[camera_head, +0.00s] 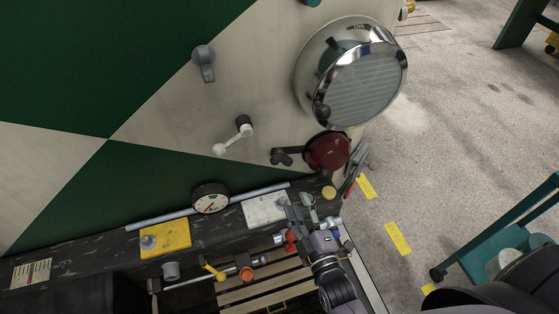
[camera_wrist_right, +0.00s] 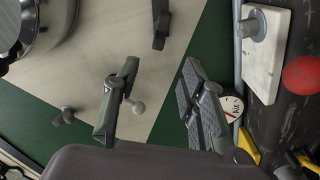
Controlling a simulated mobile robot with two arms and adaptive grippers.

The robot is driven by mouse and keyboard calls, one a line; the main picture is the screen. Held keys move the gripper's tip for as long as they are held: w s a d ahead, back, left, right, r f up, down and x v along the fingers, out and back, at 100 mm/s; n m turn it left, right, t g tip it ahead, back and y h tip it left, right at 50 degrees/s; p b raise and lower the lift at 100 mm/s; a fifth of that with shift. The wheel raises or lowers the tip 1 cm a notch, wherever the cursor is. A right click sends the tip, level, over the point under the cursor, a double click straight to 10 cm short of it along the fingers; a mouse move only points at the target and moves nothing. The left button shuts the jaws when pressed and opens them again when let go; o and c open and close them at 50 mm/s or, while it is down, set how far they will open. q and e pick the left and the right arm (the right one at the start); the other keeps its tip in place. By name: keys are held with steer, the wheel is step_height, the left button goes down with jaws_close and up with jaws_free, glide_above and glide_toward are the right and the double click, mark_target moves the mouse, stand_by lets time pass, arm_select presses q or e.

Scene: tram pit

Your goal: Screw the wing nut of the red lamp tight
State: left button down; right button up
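The red lamp (camera_head: 327,151) is a round red dome low on the tram's front panel, below the big chrome headlamp. Its dark wing nut (camera_head: 283,156) sticks out on the lamp's left side. What looks like the wing nut (camera_wrist_right: 161,22) shows cut off at the top edge of the right wrist view, where the red lamp is out of view. My right gripper (camera_head: 295,210) is below the wing nut and apart from it, over the dark ledge. In the right wrist view its two fingers (camera_wrist_right: 160,105) are spread with nothing between them. My left gripper is not in view.
The chrome headlamp (camera_head: 365,80), a white crank (camera_head: 234,136) and a grey handle (camera_head: 204,63) project from the panel. A gauge (camera_head: 210,198), yellow plate (camera_head: 165,239) and white plate (camera_head: 266,208) are along the ledge. Open floor lies to the right, with a teal frame (camera_head: 500,240).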

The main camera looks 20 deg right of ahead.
mark_target(281, 165)
steer(key=w, duration=1.6)
steer(key=shift+a, duration=0.25)
steer(key=shift+c, duration=0.4)
jaws_close()
